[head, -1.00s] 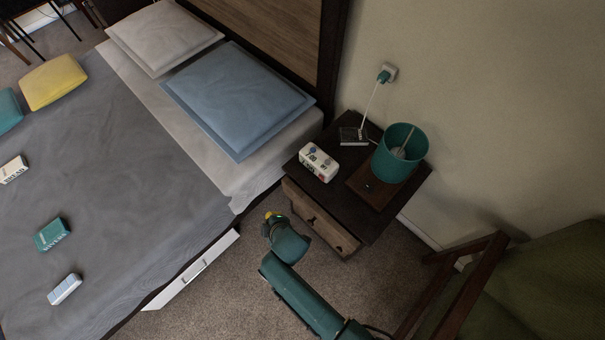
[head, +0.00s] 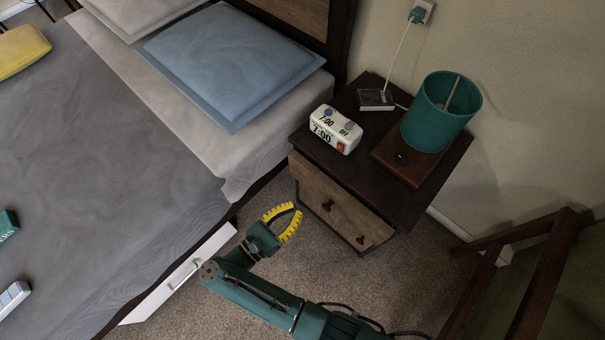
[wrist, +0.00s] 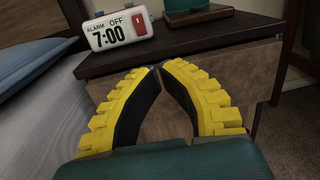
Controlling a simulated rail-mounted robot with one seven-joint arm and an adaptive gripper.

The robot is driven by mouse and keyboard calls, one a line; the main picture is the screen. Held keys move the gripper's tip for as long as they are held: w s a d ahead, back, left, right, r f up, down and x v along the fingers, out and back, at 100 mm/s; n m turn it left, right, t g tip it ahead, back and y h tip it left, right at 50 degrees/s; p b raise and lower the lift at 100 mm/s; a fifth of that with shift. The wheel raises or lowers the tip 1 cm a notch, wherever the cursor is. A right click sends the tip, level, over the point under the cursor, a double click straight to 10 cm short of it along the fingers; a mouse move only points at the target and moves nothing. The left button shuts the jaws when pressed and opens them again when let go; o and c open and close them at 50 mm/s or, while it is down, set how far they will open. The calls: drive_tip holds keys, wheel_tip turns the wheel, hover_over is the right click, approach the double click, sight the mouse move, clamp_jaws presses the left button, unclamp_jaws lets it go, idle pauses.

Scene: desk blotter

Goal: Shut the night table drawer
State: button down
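The night table (head: 408,205) stands beside the bed with a dark top and a brown wooden drawer front (head: 342,203) bearing dark knobs. The drawer front appears to stand slightly out past the tabletop edge; the exact gap is hard to tell. In the wrist view the drawer front (wrist: 245,72) fills the area behind my fingers. My gripper (head: 297,209), with yellow ribbed fingers, is in front of the drawer's left part, apart from it in the head view. Its fingertips (wrist: 160,66) come together and hold nothing.
On the night table stand a white alarm clock (head: 335,129), a teal lamp (head: 438,115) on a wooden base and a small dark box (head: 376,100). The bed (head: 110,180) is at left, with a white under-bed drawer (head: 178,278). A wooden chair (head: 545,275) stands at right. Carpet is clear between.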

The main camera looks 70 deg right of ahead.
drive_tip(key=w+a+f+t+b, duration=0.1)
drive_tip(key=w+a+f+b, duration=0.1)
drive_tip(key=w+f+b, duration=0.3)
approach(318, 181)
drive_tip(key=b+x, duration=0.1)
drive_tip(key=x, duration=0.7)
drive_tip(key=shift+d+r, duration=0.1)
